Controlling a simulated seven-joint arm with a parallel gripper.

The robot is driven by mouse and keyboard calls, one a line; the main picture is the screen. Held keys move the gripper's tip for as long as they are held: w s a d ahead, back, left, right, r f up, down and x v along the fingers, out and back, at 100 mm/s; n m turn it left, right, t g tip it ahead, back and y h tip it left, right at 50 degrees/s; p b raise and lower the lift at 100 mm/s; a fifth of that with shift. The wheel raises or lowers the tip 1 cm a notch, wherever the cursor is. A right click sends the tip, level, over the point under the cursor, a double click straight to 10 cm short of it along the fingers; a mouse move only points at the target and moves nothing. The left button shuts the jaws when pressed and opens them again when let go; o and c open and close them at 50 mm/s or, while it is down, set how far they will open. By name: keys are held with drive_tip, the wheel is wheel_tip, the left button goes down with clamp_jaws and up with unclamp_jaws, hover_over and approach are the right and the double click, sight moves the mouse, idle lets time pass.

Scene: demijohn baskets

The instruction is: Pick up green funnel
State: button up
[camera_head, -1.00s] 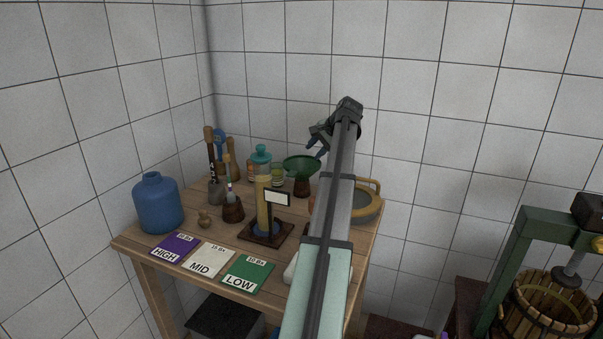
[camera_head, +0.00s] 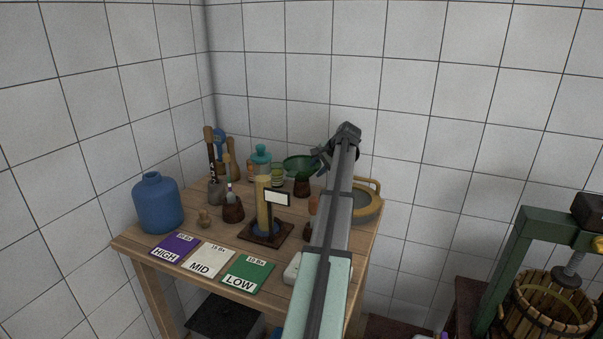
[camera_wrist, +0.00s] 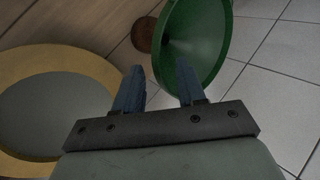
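The green funnel (camera_head: 299,164) stands at the back of the wooden table, wide end up, above a dark brown cup (camera_head: 302,187). I cannot tell how its spout sits in the cup. In the wrist view the funnel (camera_wrist: 212,30) fills the top middle, its rim reaching in front of and between my fingertips. My gripper (camera_wrist: 158,78) is open, its two blue fingers apart; the right finger overlaps the rim, and contact is unclear. In the head view my gripper (camera_head: 318,162) is at the funnel's right side, partly hidden by my arm.
A round yellow-rimmed sieve (camera_head: 365,203) lies right of the funnel, close to my gripper. A cylinder stand with a white sign (camera_head: 277,198) is in front. The tiled wall is behind.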

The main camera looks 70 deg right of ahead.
sight(312, 174)
drive_tip(key=shift+x, duration=2.6)
drive_tip(key=shift+d, duration=0.1)
clamp_jaws()
